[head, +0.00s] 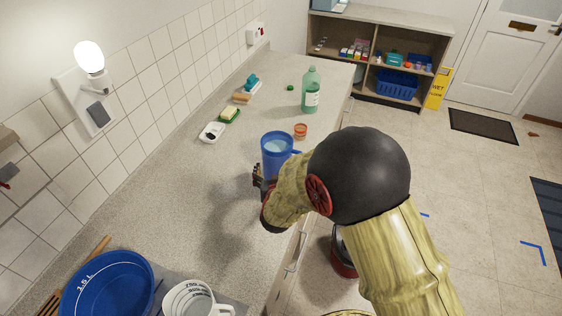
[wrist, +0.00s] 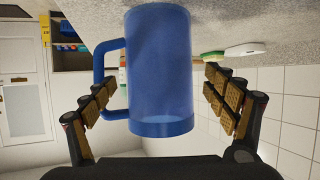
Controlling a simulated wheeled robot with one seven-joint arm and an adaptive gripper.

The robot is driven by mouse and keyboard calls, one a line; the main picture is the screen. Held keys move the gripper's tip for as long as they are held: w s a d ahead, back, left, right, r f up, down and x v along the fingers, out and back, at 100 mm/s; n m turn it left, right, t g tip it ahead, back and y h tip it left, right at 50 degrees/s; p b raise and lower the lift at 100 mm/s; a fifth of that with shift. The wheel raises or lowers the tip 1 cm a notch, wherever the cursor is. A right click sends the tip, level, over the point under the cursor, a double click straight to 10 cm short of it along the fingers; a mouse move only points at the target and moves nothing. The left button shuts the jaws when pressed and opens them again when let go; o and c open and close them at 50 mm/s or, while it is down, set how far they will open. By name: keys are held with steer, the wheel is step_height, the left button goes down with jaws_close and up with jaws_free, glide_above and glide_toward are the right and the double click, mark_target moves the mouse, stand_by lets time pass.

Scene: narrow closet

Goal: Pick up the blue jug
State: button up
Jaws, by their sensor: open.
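The blue jug (head: 276,153) stands upright on the speckled counter (head: 215,190) in the head view, with its handle toward the right. In the wrist view the translucent blue jug (wrist: 160,70) appears between the fingers of my gripper (wrist: 160,100), with its handle near the left finger. The fingers are open, with a visible gap on each side of the jug's body. In the head view my gripper (head: 260,183) is at the near side of the jug, partly hidden by my arm.
A small orange cup (head: 300,131) stands close behind the jug at right, and a green bottle (head: 311,92) farther back. A blue bowl (head: 107,288) and white measuring jug (head: 193,299) are at the near end.

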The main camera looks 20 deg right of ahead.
steer(key=b+x, duration=0.1)
steer(key=x, duration=0.6)
steer(key=shift+s+d+f, duration=0.1)
steer(key=shift+c, duration=0.6)
steer(key=c, duration=1.6)
steer(key=shift+r, duration=0.25)
steer(key=shift+c, duration=0.3)
